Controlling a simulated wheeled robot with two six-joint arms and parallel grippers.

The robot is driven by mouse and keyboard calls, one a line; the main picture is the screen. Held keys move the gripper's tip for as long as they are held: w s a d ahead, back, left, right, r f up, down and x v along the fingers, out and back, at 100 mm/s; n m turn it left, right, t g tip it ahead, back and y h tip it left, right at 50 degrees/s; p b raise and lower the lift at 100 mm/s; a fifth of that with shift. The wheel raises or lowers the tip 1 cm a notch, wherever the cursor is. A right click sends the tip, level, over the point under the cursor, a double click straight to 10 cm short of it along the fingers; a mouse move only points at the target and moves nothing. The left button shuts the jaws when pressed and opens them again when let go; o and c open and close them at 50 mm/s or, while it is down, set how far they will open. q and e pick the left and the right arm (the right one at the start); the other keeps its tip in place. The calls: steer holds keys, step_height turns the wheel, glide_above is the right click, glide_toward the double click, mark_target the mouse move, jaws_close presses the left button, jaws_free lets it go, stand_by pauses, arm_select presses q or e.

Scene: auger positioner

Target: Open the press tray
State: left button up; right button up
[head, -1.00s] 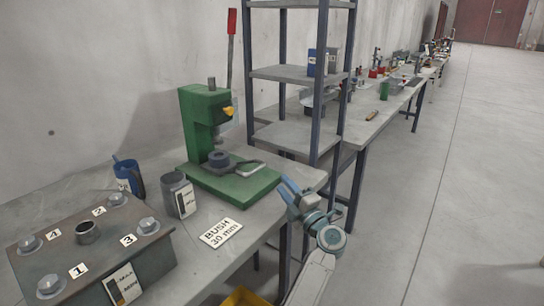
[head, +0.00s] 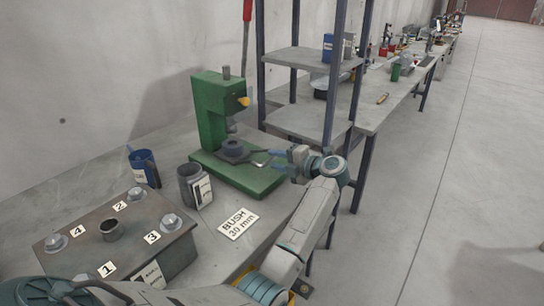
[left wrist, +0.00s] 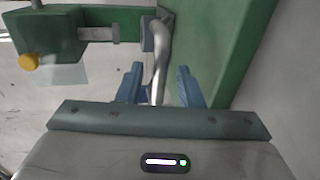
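A thin handle or bar reaches out from the press tray area toward my left gripper (head: 272,158), which is at the right edge of the green base. In the left wrist view the pale metal bar (left wrist: 160,55) runs between the two blue fingers of my left gripper (left wrist: 158,78). The fingers are apart, one on each side, with gaps visible. My right gripper does not show.
A steel block with numbered bolts (head: 125,240), a grey cup (head: 190,185), a blue cup (head: 143,167) and a "BUSH 30 mm" label (head: 238,224) are at the left and front. A shelf rack (head: 308,122) stands close behind my gripper. The floor at right is clear.

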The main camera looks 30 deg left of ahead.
arm_select(q)
steer(key=shift+x, duration=1.1)
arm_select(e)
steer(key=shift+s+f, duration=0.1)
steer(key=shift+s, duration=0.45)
arm_select(q)
jaws_close()
steer(key=shift+d+f, duration=0.1)
